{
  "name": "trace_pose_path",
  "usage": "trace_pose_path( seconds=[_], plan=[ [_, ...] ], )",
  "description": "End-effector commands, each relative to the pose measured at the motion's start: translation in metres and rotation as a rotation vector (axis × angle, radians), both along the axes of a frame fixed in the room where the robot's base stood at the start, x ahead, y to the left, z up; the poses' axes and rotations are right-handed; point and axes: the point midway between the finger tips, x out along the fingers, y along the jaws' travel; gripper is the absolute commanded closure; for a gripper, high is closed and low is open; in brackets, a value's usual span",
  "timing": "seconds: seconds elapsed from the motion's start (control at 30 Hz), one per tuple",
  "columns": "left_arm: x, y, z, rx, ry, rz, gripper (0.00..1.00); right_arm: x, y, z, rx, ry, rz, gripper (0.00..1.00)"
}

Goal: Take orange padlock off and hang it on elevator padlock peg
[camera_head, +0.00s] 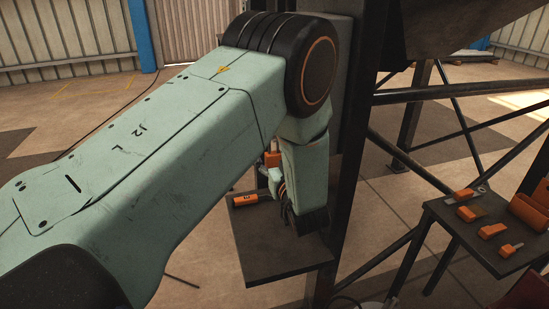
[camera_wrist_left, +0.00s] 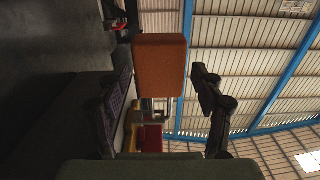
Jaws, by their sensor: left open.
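The orange padlock (camera_wrist_left: 159,62) shows as a rounded orange block in the left wrist view. My left gripper (camera_wrist_left: 162,78) is open, with one dark finger on each side of the block. A gap shows between the block and the right-hand finger; on the left the finger looks close, and I cannot tell whether it touches. Metal parts show just below the block, partly hidden. In the head view, a small orange piece (camera_head: 272,159) shows behind my left wrist, mostly hidden. The elevator padlock peg cannot be made out. My right gripper is not in view.
A small dark shelf (camera_head: 265,255) below my left wrist carries an orange labelled item (camera_head: 245,200). A dark steel post (camera_head: 352,140) stands close to the right of my left arm. A side table (camera_head: 465,225) at right holds several orange items. Diagonal braces cross behind it.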

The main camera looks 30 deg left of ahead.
Motion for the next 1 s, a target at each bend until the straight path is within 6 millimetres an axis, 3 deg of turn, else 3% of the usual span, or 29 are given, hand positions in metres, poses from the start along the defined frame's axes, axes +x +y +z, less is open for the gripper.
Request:
trace_pose_path(
  seconds=[0.77, 0.8, 1.0],
  plan=[
    [-0.0003, -0.0003, -0.0003, -0.001, 0.001, 0.0, 0.96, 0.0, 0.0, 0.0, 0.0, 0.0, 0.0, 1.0],
    [-0.0003, -0.0003, -0.0003, -0.001, 0.001, 0.0, 0.64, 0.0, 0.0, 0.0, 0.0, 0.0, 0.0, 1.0],
    [-0.0003, -0.0003, -0.0003, -0.001, 0.001, 0.0, 0.81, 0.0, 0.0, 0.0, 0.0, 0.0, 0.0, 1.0]
  ],
)
